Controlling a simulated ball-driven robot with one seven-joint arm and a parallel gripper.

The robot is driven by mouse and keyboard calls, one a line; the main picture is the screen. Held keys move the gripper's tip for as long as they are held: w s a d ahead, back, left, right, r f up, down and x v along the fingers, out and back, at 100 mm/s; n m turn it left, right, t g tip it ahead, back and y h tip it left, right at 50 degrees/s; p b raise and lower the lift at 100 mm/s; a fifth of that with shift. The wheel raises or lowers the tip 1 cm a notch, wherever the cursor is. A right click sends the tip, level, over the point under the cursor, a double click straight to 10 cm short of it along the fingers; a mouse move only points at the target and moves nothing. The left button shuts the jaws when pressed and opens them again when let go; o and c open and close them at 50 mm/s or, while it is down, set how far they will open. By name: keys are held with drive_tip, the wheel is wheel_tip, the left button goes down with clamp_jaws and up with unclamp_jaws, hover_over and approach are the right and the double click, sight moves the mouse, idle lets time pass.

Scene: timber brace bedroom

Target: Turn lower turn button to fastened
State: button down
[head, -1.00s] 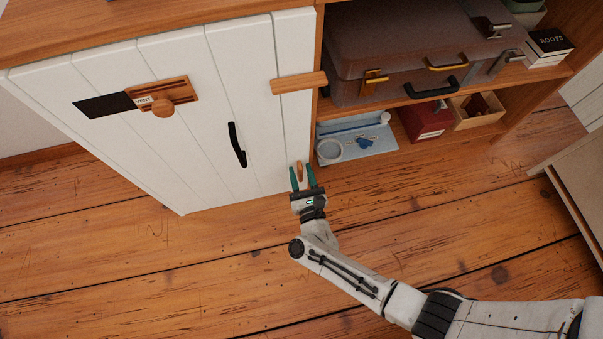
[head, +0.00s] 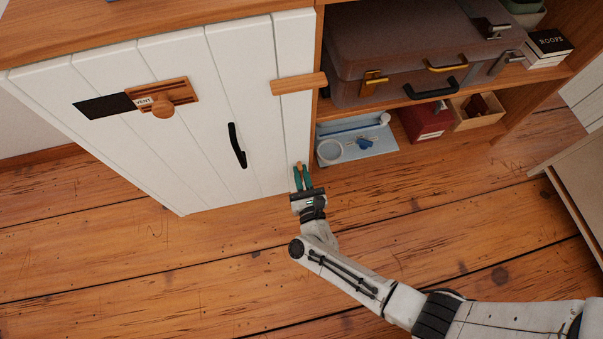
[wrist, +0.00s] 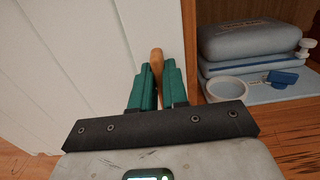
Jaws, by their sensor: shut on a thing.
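The lower turn button (head: 299,165) is a small wooden piece near the bottom right edge of the white cabinet door (head: 185,120). In the wrist view the turn button (wrist: 157,62) stands roughly upright, its top showing above the green fingers. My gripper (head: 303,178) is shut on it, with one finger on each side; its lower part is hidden. The upper turn button (head: 298,83) is a wooden bar lying across the door edge and the cabinet frame. The gripper also shows in the wrist view (wrist: 157,85).
A black handle (head: 236,146) and a wooden vent slider (head: 165,97) are on the door. Open shelves to the right hold a suitcase (head: 415,45), a blue tray with a white cup (head: 330,151), a red box (head: 424,122) and a wooden bin (head: 478,110). The plank floor in front is clear.

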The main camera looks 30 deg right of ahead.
sight(290, 170)
drive_tip(key=n, duration=0.3)
drive_tip(key=a+n+b, duration=0.1)
drive_tip(key=n, duration=0.5)
drive_tip(key=shift+w+a+f, duration=0.3)
drive_tip(key=shift+a+f, duration=0.05)
drive_tip(key=shift+f, duration=0.05)
drive_tip(key=n, duration=0.3)
drive_tip(key=n+b, duration=0.1)
drive_tip(key=shift+w+a+f+n, duration=0.1)
drive_tip(key=shift+a+f+n, duration=0.15)
drive_tip(key=shift+f+n, duration=0.15)
drive_tip(key=shift+a+f+n, duration=0.1)
drive_tip(key=shift+f+n, duration=0.1)
drive_tip(key=shift+n, duration=0.8)
drive_tip(key=shift+f+n, duration=0.2)
drive_tip(key=shift+n, duration=0.8)
drive_tip(key=c, duration=1.1)
unclamp_jaws()
drive_tip(key=shift+c, duration=0.2)
